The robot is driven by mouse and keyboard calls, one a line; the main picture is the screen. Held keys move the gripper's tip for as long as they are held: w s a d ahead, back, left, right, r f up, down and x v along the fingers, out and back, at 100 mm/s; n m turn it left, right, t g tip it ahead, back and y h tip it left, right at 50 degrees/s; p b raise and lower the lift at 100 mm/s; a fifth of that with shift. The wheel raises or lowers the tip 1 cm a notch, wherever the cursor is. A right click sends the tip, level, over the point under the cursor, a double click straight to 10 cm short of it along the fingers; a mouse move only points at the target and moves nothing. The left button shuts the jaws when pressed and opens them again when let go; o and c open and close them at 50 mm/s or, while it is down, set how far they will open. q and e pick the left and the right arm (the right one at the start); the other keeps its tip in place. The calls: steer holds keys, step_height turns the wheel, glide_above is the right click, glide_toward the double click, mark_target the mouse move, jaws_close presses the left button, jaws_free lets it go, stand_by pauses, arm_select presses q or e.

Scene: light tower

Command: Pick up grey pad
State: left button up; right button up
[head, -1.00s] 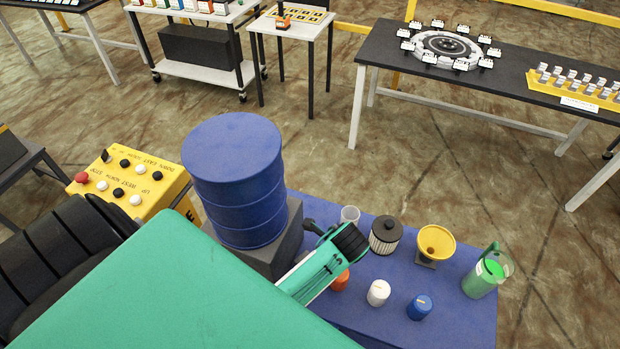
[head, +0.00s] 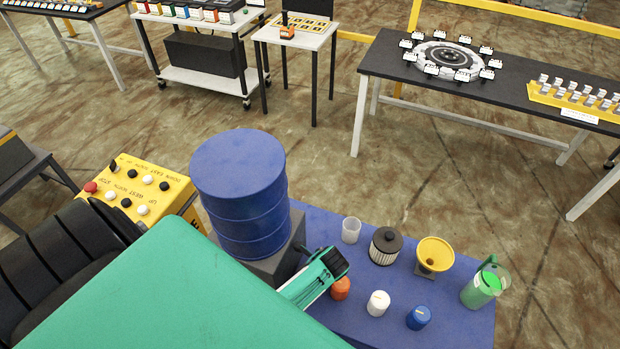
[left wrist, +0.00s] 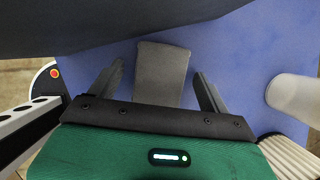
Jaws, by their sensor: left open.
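The grey pad (left wrist: 160,75) lies over the blue table top (left wrist: 232,60) in the left wrist view, a flat dark-grey piece. My left gripper (left wrist: 158,68) is open, with one dark finger on each side of the pad and apart from it. In the head view, the green-and-black end of my left arm (head: 322,272) is beside the blue drum's dark stand. The pad and the fingertips cannot be made out there. My right gripper is in neither view.
A blue drum (head: 240,190) stands left of the arm's end. A clear cup (head: 351,230), black-topped filter (head: 385,246), yellow funnel (head: 435,254), green jug (head: 482,288), and orange (head: 341,289), white (head: 378,303) and blue (head: 419,317) containers stand to the right.

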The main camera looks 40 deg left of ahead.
arm_select(q)
steer(key=shift+c, duration=0.4)
steer(key=c, duration=1)
